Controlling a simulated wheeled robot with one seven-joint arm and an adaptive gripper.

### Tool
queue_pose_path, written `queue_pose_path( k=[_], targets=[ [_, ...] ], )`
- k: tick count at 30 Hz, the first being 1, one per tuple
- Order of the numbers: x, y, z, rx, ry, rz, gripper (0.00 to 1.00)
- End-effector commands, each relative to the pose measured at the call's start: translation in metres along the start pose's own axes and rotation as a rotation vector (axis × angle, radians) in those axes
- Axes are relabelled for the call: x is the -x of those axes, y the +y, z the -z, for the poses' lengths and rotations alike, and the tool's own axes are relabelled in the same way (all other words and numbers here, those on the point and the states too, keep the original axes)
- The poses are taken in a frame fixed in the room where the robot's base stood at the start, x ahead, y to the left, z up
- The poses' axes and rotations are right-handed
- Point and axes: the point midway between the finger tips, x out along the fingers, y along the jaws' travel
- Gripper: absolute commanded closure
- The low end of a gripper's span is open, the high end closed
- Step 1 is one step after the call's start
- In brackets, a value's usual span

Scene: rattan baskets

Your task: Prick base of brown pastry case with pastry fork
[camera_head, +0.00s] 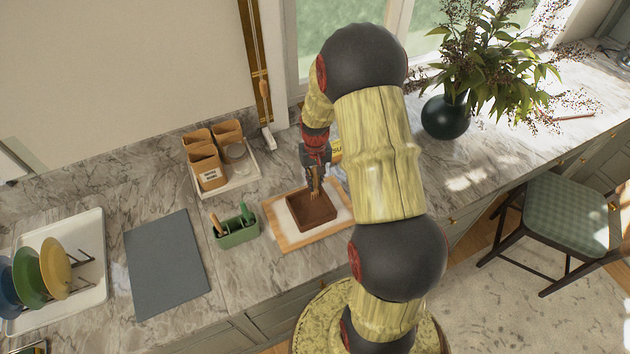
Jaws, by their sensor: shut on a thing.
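The brown pastry case (326,219) is a square, shallow-walled case on a wooden board (279,238) with a pale top. My gripper (316,172) is above the case and points down. It is shut on the pastry fork (315,188), a light wooden-coloured piece that reaches down toward the inside of the case near its back side. I cannot tell whether the fork's tip touches the base. My arm covers the area just right of the board.
A green holder (238,234) with utensils stands left of the board. Behind it is a white tray (237,183) with brown containers. A grey mat (165,264) and a plate rack (62,273) lie further left. A dark vase (445,118) stands at the right.

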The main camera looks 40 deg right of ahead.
Motion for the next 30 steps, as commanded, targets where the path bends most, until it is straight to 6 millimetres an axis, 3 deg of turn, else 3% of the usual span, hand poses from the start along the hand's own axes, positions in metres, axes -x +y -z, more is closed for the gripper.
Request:
queue_pose_path(
  k=[30],
  targets=[
    [-0.0094,0.0,0.0,0.0,0.0,0.0,1.0]
  ],
)
